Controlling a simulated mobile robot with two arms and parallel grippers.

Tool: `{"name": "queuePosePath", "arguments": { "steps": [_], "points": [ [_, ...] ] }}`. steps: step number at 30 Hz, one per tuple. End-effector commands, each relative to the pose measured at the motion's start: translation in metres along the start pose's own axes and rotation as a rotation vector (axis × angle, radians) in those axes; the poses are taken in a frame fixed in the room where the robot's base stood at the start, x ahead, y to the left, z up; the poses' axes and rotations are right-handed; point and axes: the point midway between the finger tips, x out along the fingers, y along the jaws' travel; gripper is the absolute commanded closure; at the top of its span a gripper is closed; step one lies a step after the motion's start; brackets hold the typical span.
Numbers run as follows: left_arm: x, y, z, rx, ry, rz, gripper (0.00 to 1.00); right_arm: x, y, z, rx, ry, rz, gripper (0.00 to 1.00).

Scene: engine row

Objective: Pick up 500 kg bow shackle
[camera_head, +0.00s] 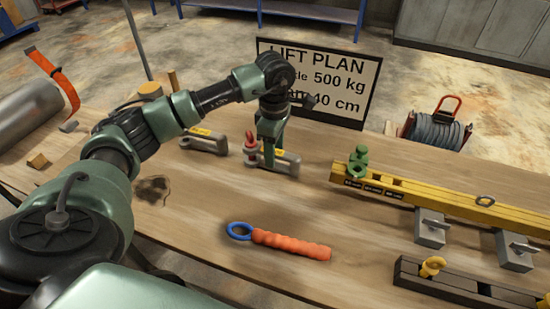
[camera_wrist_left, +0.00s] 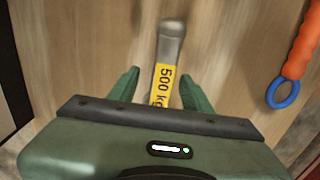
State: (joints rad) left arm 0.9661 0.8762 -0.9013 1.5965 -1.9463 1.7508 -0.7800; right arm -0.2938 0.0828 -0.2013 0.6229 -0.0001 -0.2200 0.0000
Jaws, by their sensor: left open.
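The 500 kg bow shackle (camera_wrist_left: 168,58) shows in the left wrist view as a grey metal bar with a yellow "500 kg" label. In the head view it is the grey shackle (camera_head: 288,160) with a red pin, lying on the wooden table. My left gripper (camera_head: 268,158) is over it, pointing down. In the wrist view the open green fingers (camera_wrist_left: 158,88) stand on either side of the labelled bar, with gaps to both sides. The lower part of the shackle is hidden by the gripper body. My right gripper is not in view.
Another grey shackle (camera_head: 205,141) with a yellow label lies to the left. An orange-handled tool with a blue ring (camera_head: 290,245) lies in front. A yellow beam (camera_head: 440,205) with a green shackle (camera_head: 358,160) is at right. The lift plan sign (camera_head: 320,82) stands behind.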

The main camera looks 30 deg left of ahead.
Motion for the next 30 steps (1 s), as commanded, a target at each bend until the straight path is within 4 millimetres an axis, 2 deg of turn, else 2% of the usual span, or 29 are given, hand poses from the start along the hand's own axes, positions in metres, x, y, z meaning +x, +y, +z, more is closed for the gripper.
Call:
{"name": "queuePosePath", "arguments": {
  "steps": [2, 6, 15, 20, 21, 30],
  "points": [
    [0.011, -0.003, 0.0, 0.001, 0.0, -0.006, 0.51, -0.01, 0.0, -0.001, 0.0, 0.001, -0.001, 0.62],
    [0.029, -0.002, 0.0, 0.0, -0.001, -0.004, 0.51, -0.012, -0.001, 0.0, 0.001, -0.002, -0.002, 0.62],
    [0.035, -0.001, 0.0, 0.0, -0.002, 0.001, 0.51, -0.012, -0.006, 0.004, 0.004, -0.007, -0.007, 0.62],
    [0.034, -0.001, 0.0, 0.0, -0.002, 0.0, 0.95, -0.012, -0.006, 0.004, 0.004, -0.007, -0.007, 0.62],
    [0.034, -0.001, 0.0, 0.0, -0.002, 0.0, 1.0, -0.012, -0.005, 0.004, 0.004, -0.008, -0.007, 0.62],
    [0.034, -0.001, 0.0, 0.0, -0.003, 0.001, 1.0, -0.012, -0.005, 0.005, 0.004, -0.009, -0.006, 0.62]
  ]
}}
